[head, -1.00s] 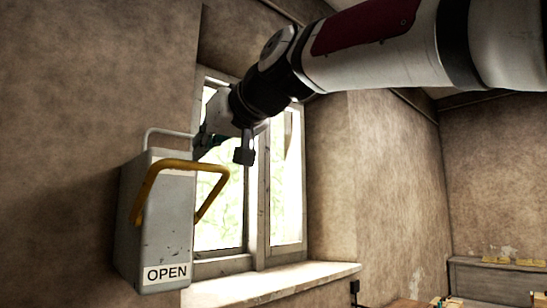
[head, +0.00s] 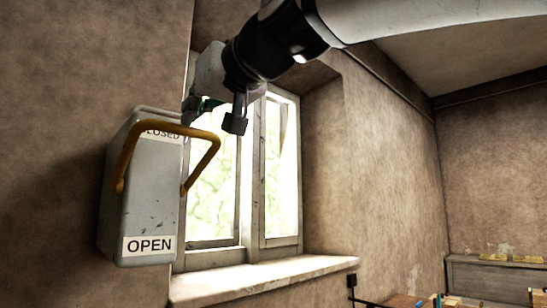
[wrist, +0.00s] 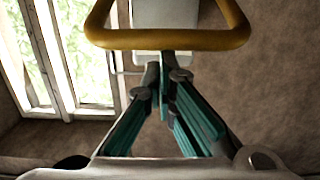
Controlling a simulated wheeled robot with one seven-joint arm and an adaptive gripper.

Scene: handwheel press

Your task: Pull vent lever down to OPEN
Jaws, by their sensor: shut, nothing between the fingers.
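The vent lever is a yellow U-shaped handle (head: 171,126) on a grey wall box (head: 150,190). It is raised, its crossbar near the top of the box beside the partly covered CLOSED label (head: 162,135). The OPEN label (head: 149,246) is at the bottom of the box. My gripper (head: 190,116) is at the upper right of the box, close to the crossbar. In the wrist view the yellow crossbar (wrist: 168,40) spans the top, and my gripper's green fingers (wrist: 160,76) meet with nothing between them. The crossbar lies beyond the fingertips; contact cannot be told.
A window (head: 225,180) with a pale sill (head: 265,275) is right of the box. The wall closes in on the left. A bench (head: 495,275) with small items stands at the far right. The space below the lever in front of the box looks clear.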

